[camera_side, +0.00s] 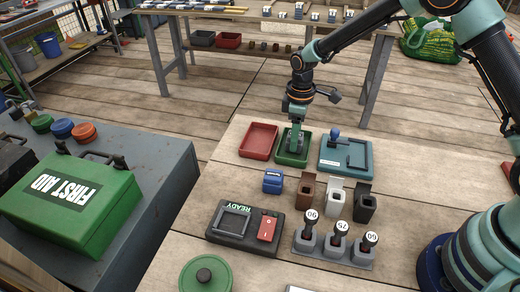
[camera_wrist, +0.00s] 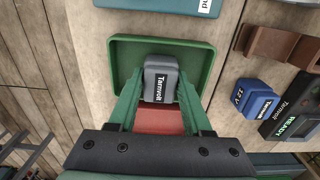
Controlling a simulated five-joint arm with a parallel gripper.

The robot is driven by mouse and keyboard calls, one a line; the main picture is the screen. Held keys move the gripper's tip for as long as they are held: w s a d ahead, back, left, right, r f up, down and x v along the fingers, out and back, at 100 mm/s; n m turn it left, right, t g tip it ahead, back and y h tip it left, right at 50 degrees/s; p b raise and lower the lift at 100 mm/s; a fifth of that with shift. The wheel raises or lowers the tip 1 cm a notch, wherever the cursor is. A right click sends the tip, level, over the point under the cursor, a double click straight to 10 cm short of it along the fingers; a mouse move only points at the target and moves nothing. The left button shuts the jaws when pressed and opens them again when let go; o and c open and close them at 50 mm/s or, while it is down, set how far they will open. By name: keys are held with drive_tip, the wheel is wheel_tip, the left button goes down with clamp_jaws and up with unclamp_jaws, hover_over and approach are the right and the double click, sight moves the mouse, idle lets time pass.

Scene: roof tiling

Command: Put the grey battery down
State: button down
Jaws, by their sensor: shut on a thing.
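The grey battery (camera_wrist: 160,78), marked "Tamroit" or similar, is between the fingers of my gripper (camera_wrist: 158,92) in the wrist view. My gripper is shut on it. The battery is over or inside the green tray (camera_wrist: 121,48); whether it touches the tray floor I cannot tell. In the side view the green tray (camera_side: 283,160) stands on the wooden table, and my gripper (camera_side: 294,149) reaches down into it. The battery is largely hidden there.
A blue battery (camera_side: 273,181), brown, white and black holders, a READY switch box (camera_side: 240,222) and numbered knobs stand in front. A green first aid case (camera_side: 72,205) is left.

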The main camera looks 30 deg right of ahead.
drive_tip(key=shift+f, duration=0.15)
drive_tip(key=shift+c, duration=1.7)
unclamp_jaws()
wheel_tip(320, 180, up, 12)
drive_tip(key=s+d+r+m+t, duration=0.3)
drive_tip(key=s+d+r+m, duration=0.1)
drive_tip(key=s+r, duration=0.6)
drive_tip(key=s+d+r+m+t, duration=0.1)
drive_tip(key=s+d+m+t, duration=0.1)
drive_tip(key=s+m, duration=0.3)
drive_tip(key=s+d, duration=0.1)
drive_tip(key=s, duration=0.3)
drive_tip(key=shift+t, duration=0.3)
